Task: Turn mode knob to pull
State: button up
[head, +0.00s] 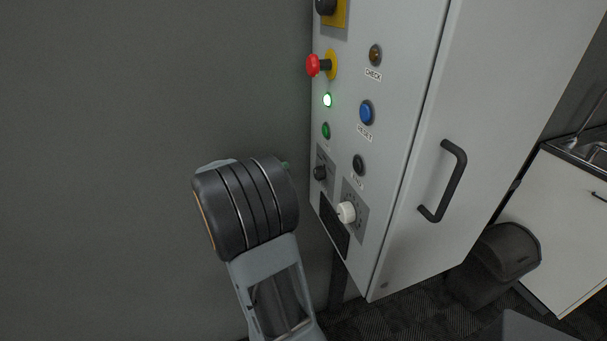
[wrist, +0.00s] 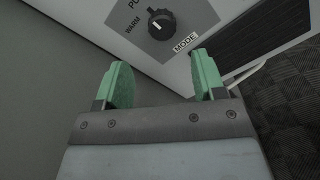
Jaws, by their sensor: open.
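The knob also shows small and dark in the head view (head: 320,173). My gripper (wrist: 162,77) has its two green fingers apart and empty. The knob is beyond the fingertips, roughly in line with the gap, not touched. In the head view my wrist hides most of the fingers.
A black door handle (head: 444,181) stands out at the right. A bin (head: 497,262) is beyond.

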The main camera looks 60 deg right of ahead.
jog(key=shift+v, duration=2.7)
jog(key=shift+d, duration=0.1)
